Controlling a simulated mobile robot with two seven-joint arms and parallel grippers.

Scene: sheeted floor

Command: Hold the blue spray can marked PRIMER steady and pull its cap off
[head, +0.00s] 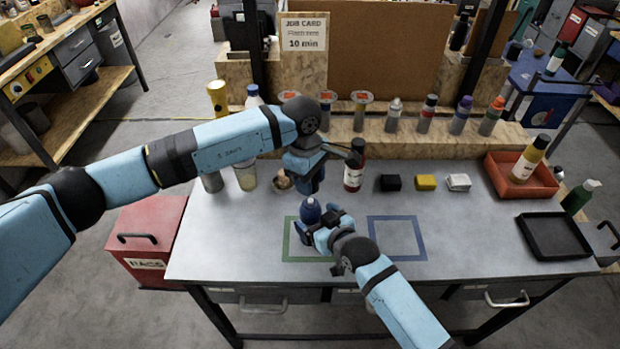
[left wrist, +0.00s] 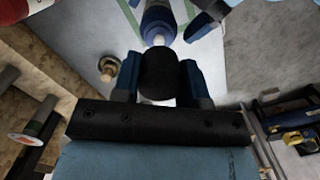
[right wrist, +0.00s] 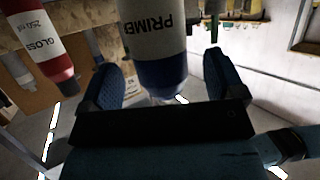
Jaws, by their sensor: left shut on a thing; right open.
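The blue PRIMER can (head: 311,211) is at the green outline on the bench; its foot is hidden by my right gripper. My right gripper (head: 324,228) is open, its fingers on either side of the can. In the right wrist view the can (right wrist: 155,35) sits between the spread fingers, its label upside down. My left gripper (head: 304,181) is above and behind the can, shut on a dark cap (left wrist: 158,75). In the left wrist view the can (left wrist: 158,18) shows a bare white nozzle, apart from the cap.
A red GLOSS can (head: 354,170) stands close to the right of my left gripper. Black, yellow and white blocks (head: 426,183) lie further right. An orange bin (head: 542,187) and a black tray (head: 553,237) are at the right end. The blue outline (head: 397,239) is empty.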

